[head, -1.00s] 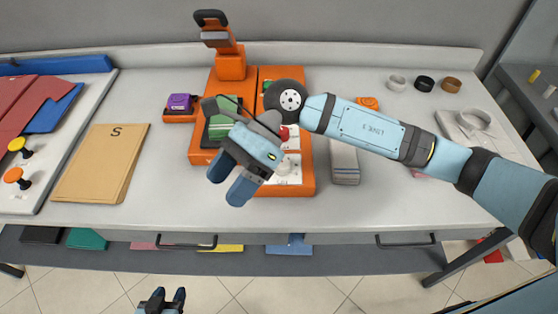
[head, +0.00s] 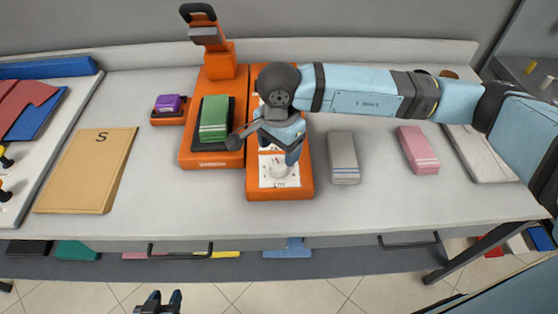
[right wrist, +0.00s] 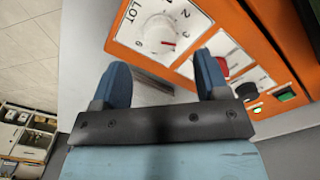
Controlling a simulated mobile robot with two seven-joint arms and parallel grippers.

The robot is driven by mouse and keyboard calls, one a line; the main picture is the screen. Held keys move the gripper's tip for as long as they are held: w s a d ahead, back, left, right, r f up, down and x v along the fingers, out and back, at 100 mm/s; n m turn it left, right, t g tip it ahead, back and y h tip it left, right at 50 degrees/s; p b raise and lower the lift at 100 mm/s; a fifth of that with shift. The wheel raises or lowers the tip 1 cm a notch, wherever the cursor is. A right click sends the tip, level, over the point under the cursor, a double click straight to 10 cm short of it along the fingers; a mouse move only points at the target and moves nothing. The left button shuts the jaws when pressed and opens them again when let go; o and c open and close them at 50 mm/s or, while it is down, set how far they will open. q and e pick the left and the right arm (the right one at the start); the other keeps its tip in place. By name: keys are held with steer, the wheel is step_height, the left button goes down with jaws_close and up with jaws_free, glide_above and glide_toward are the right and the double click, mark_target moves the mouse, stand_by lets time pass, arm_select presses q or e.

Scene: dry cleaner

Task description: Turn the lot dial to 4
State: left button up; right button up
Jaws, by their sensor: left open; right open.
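The lot dial (head: 279,171) is a white round knob on a white panel at the front of the orange machine (head: 256,192). In the right wrist view the dial (right wrist: 157,31) stands beyond my fingertips, with the word LOT beside it. Its red mark is on the lower right side of the knob as pictured; I cannot surely read the number it faces. My right gripper (head: 292,152) is open just behind the dial in the head view, apart from it as far as I can tell. My left gripper (head: 161,301) is open and empty at the bottom edge, off the table.
A red control (right wrist: 219,67) and a green lit button (right wrist: 287,95) are on the same machine. A green bundle (head: 214,120) lies on its left half. Grey (head: 343,157) and pink (head: 418,150) bundles lie to the right. An envelope marked S (head: 87,170) lies left.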

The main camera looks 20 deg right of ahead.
mark_target(279, 164)
arm_select(q)
steer(key=shift+r, duration=0.15)
arm_select(e)
step_height(279, 164, down, 6)
steer(key=shift+r, duration=0.15)
steer(key=c, duration=0.9)
